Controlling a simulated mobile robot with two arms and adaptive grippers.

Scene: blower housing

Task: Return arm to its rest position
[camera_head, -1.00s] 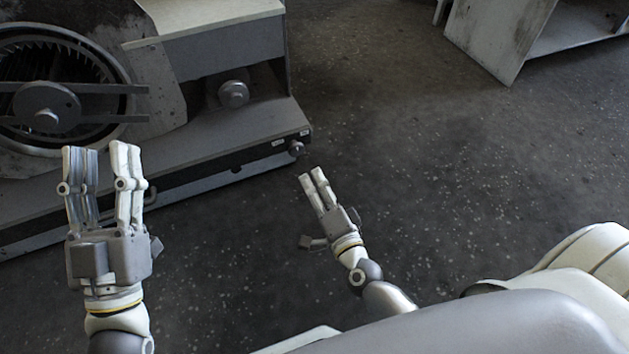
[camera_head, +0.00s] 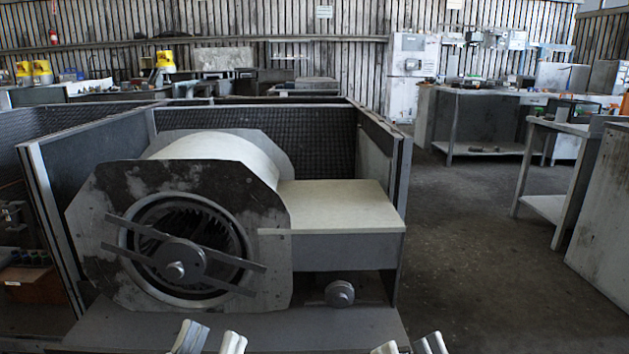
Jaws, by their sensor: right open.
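My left gripper (camera_head: 211,338) shows only its fingertips at the bottom edge, left of centre. The two fingers stand apart with a gap between them, and nothing shows in the gap. My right gripper (camera_head: 409,345) shows only its fingertips at the bottom edge, right of the left one. It is open, with nothing seen between the fingers. The rest of both arms is out of view. The blower housing (camera_head: 110,215), with a round finned opening and a crossbar, stands ahead of both grippers on its base.
A workbench (camera_head: 480,110) stands at the back right, and a table (camera_head: 570,127) stands nearer on the right. The floor (camera_head: 470,250) right of the blower is clear.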

